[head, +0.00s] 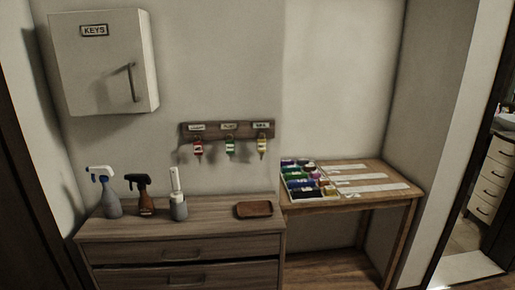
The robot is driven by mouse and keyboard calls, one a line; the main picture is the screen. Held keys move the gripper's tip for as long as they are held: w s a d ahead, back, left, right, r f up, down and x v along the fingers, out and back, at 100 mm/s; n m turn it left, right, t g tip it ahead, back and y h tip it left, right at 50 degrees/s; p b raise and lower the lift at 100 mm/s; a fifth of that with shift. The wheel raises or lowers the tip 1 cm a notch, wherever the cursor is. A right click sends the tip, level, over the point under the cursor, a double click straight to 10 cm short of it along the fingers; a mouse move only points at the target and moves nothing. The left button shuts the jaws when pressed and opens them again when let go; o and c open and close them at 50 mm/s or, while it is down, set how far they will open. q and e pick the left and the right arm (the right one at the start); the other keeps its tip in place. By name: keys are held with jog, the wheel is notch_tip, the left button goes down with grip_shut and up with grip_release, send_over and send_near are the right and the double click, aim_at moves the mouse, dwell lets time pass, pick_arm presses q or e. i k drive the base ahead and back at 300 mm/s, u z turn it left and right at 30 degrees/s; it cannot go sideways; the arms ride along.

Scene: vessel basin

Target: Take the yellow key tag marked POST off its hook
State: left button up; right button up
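A yellow key tag (262,143) hangs at the right end of a dark wooden hook rack (214,131) on the wall. A small white label (262,126) sits above it on the rack; its lettering is too small to read surely. A red tag (198,147) hangs at the left hook and a green tag (230,145) at the middle hook. Neither of my grippers shows in the head view.
A wooden drawer chest (185,222) stands below the rack, with two spray bottles (111,195), a grey holder (179,209) and a brown tray (254,209) on top. A side table (390,175) holds coloured items. A white KEYS cabinet (88,70) hangs upper left.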

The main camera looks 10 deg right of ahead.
aim_at(261, 143)
jog(key=z, duration=1.15)
jog(key=i, duration=1.2)
jog(key=u, duration=1)
